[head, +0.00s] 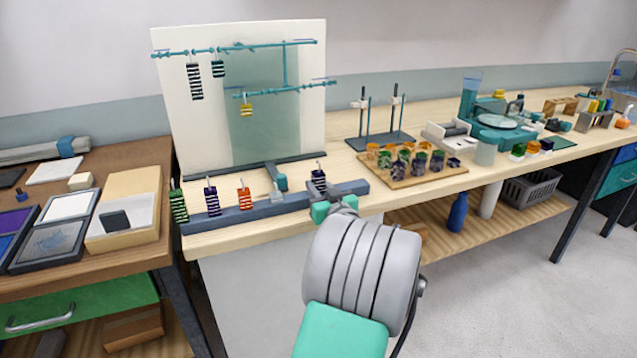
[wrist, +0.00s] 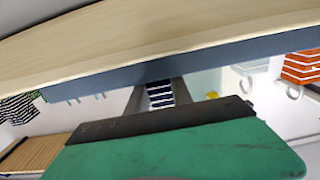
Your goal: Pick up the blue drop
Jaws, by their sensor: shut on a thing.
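A dark blue and white striped drop (head: 318,181) is at the right end of the blue-grey rail (head: 262,207) along the bench's front edge. My gripper (head: 331,198) reaches this end of the rail from the front, and its fingers are shut on the blue drop. In the wrist view the striped drop (wrist: 160,95) shows between the two dark fingers of my gripper (wrist: 159,96). Its lower part is hidden in the head view, and I cannot tell whether it touches the rail.
Also along the rail are a green striped drop (head: 179,206), an orange one (head: 245,198) and a pale clear piece (head: 277,194). A white panel (head: 175,100) with teal rods and hanging striped drops stands behind. A wooden tray (head: 380,178) of jars lies to the right.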

